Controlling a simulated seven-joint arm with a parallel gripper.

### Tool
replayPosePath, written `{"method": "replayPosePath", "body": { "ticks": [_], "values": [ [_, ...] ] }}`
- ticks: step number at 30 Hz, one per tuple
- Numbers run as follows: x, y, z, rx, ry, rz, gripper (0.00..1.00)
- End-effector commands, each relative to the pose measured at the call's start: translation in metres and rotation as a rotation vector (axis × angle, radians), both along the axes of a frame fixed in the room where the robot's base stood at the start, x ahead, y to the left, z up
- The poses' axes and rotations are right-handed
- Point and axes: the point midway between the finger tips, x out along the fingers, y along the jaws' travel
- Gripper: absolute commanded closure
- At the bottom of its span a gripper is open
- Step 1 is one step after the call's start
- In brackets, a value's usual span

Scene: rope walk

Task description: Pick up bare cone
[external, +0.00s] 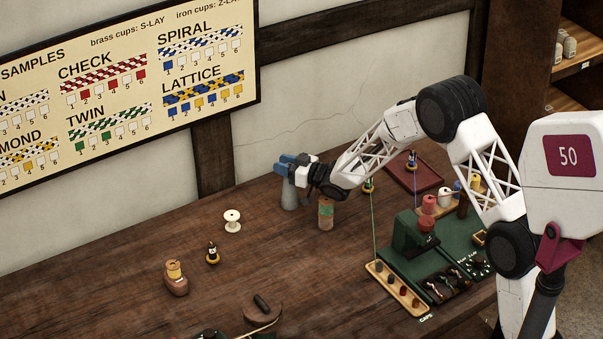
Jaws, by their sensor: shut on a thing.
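A plain grey cone (289,196), with no thread on it that I can see, is upright at the back of the wooden table. My gripper (287,168) reaches in from the right and its blue fingers are shut on the top of the cone. The fingers hide the cone's tip. I cannot tell whether its base touches the table or is slightly above it.
A spool with green and brown winding (326,213) stands close to the right of the cone. A white spool (233,220) stands to the left. A green machine (413,234) and a wooden cup tray (397,288) are at the right. The table's middle is mostly clear.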

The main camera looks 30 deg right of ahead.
Motion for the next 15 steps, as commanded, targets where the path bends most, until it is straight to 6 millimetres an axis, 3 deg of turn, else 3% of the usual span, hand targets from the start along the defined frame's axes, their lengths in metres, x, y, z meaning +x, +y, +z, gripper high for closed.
{"method": "replayPosePath", "body": {
  "ticks": [2, 15],
  "values": [
    [0.0, 0.0, 0.0, 0.0, 0.0, 0.0, 1.0],
    [0.0002, 0.0, 0.0078, 0.0, -0.001, 0.0, 1.0]
  ]
}}
